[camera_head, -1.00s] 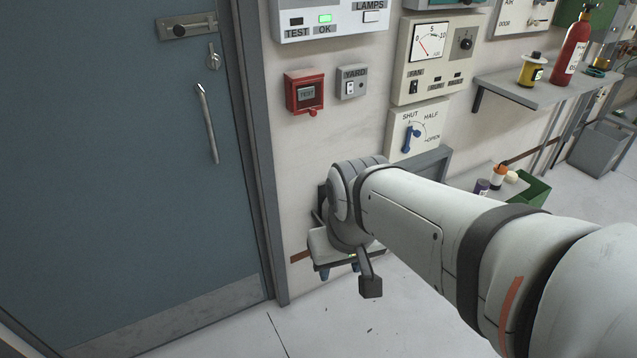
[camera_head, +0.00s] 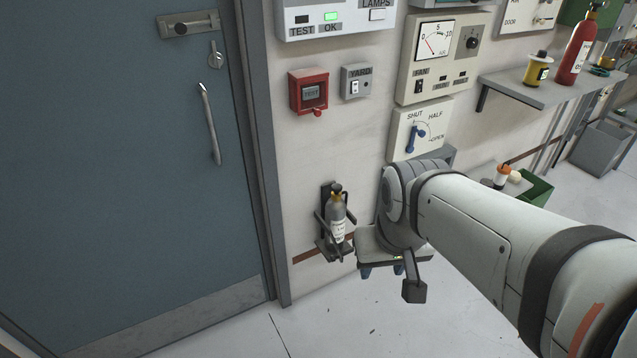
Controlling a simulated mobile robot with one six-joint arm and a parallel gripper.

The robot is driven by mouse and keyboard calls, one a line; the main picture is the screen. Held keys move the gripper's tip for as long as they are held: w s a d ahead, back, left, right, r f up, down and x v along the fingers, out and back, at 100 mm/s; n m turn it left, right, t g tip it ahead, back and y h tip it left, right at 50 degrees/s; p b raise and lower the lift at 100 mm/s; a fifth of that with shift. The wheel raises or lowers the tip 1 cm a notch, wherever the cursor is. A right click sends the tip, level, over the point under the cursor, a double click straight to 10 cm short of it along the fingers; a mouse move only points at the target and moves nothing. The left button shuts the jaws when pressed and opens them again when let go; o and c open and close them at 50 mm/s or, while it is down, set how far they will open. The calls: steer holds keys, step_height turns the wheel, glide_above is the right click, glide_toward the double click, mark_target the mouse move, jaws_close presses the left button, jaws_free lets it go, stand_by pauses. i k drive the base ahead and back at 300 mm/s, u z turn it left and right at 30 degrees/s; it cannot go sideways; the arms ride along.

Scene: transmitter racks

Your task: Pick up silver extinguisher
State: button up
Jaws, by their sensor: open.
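The silver extinguisher (camera_head: 337,222) stands upright in a black wall bracket (camera_head: 322,240), low on the wall just right of the door. Its body is grey with a white label, a yellowish collar and a black top. My gripper (camera_head: 382,270) is to the right of the extinguisher and a little lower in the picture, apart from it. It points downward, and its two blue-tipped fingers are spread with nothing seen between them. My arm reaches in from the lower right and hides part of the wall and floor.
A blue door (camera_head: 120,150) fills the left. Above the extinguisher are a red call box (camera_head: 308,92) and a yard switch (camera_head: 356,82). The floor below the bracket is clear.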

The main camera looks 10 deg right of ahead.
mark_target(336, 208)
steer(key=z, duration=1.95)
steer(key=i, duration=1.95)
steer(key=u, duration=0.65)
steer(key=k, duration=0.05)
steer(key=u, duration=2.6)
